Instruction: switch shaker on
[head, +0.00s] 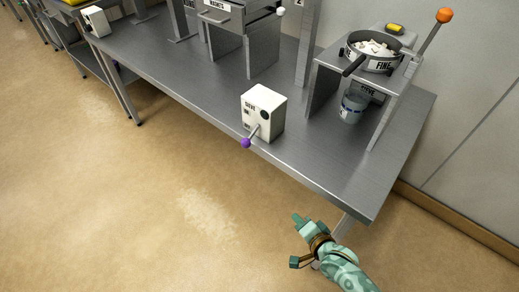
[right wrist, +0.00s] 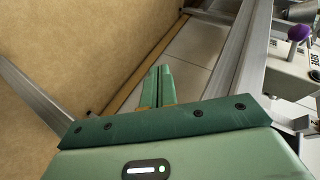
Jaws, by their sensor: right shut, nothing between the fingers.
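A white control box (head: 264,112) labelled SIEVE stands near the front edge of the steel table. A metal lever with a purple ball (head: 246,143) sticks out from its front, tilted down past the edge. My right gripper (head: 299,218) is shut and empty, over the floor in front of the table, below and right of the purple ball and apart from it. In the right wrist view the shut fingers (right wrist: 160,86) point away from the purple ball (right wrist: 299,32), which shows at the upper right. My left gripper is not in view.
On the table (head: 190,75), a round sieve pan (head: 367,64) with white pieces sits on a stand at the right, above a cup (head: 352,107). A lever with an orange ball (head: 444,15) rises beside it. Another white box (head: 95,21) stands far left. The floor in front is clear.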

